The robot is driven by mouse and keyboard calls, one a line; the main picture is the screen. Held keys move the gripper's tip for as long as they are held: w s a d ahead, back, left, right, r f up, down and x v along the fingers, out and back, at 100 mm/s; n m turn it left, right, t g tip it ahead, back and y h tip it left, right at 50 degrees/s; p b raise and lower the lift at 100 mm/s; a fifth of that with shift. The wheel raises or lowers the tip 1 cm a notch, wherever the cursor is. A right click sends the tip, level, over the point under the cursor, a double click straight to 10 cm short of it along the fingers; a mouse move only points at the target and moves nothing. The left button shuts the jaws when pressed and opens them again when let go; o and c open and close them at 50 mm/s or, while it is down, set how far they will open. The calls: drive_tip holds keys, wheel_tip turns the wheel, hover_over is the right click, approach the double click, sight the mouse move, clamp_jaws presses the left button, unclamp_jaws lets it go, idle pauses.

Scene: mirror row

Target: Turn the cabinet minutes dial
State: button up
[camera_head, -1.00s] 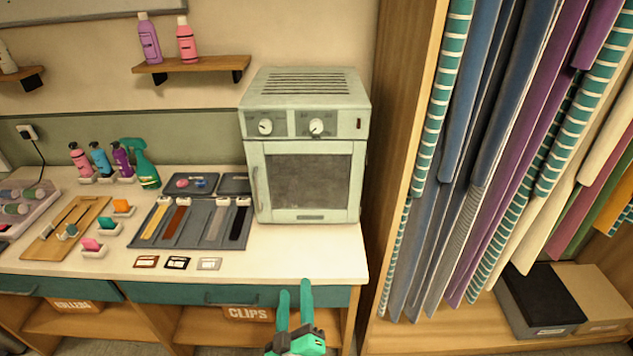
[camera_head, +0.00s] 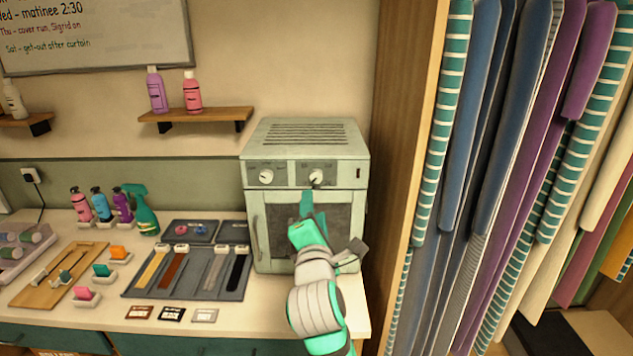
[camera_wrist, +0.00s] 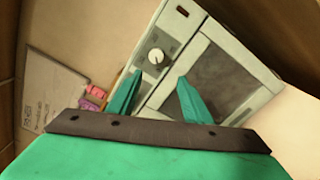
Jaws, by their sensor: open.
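The pale green cabinet (camera_head: 275,150) stands at the right end of the counter, its door shut. Its front panel carries a left dial (camera_head: 266,176) and a right dial (camera_head: 316,177); their lettering is too small to read, so I cannot tell which is minutes. My gripper (camera_head: 308,203) is in front of the door, just below the right dial. In the wrist view my gripper (camera_wrist: 160,78) is open and empty, with the right dial (camera_wrist: 156,56) showing just beyond and between the fingertips. I see no contact with the dial. The left dial is not visible there.
A wooden wardrobe side (camera_head: 400,150) with hanging fabrics stands close on the right. Left of the cabinet lie a dark tray of strips (camera_head: 210,290), several bottles and a wooden board (camera_head: 30,292). A shelf (camera_head: 205,116) is on the wall.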

sight(317, 178)
drive_tip(key=shift+n, duration=0.4)
drive_tip(key=w, duration=0.3)
drive_tip(key=w+r, duration=0.1)
drive_tip(key=w, duration=0.7)
drive_tip(key=shift+w+d+r, duration=0.1)
drive_tip(key=shift+d+r, duration=0.2)
drive_tip(key=c, duration=1.1)
drive_tip(key=shift+o, duration=0.2)
